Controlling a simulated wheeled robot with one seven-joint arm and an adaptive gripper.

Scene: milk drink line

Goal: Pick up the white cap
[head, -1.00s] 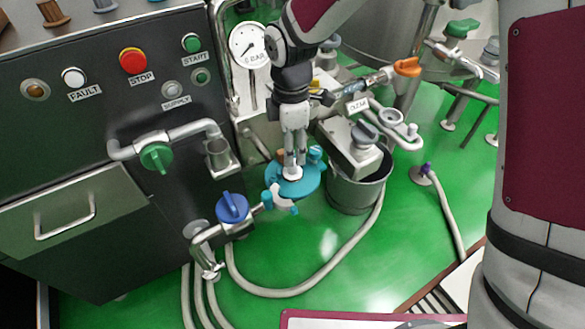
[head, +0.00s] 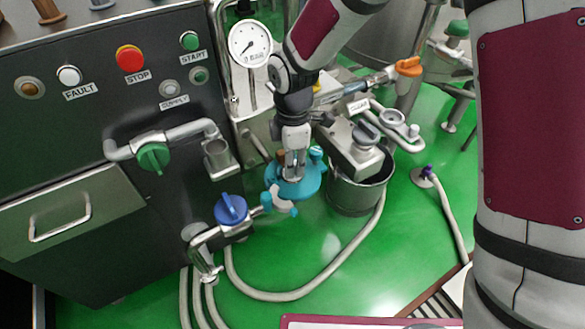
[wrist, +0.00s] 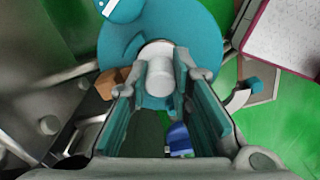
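The white cap (wrist: 160,74) is a short white cylinder with a wider round base, standing on a teal round part (wrist: 200,28) in the wrist view. In the head view that teal part (head: 308,187) sits low beside the dark cabinet, and my gripper mostly hides the cap. My gripper (head: 293,173) points down over the teal part. In the wrist view my gripper's (wrist: 160,88) two teal-padded fingers stand apart on either side of the cap. A gap seems to show between pads and cap; contact is hard to judge.
A metal bucket (head: 345,197) stands just right of the teal part. A blue-handled valve (head: 231,209) is at its lower left, with a hose (head: 300,296) curving across the green floor. The dark cabinet (head: 75,135) stands left and a pressure gauge (head: 250,44) is behind.

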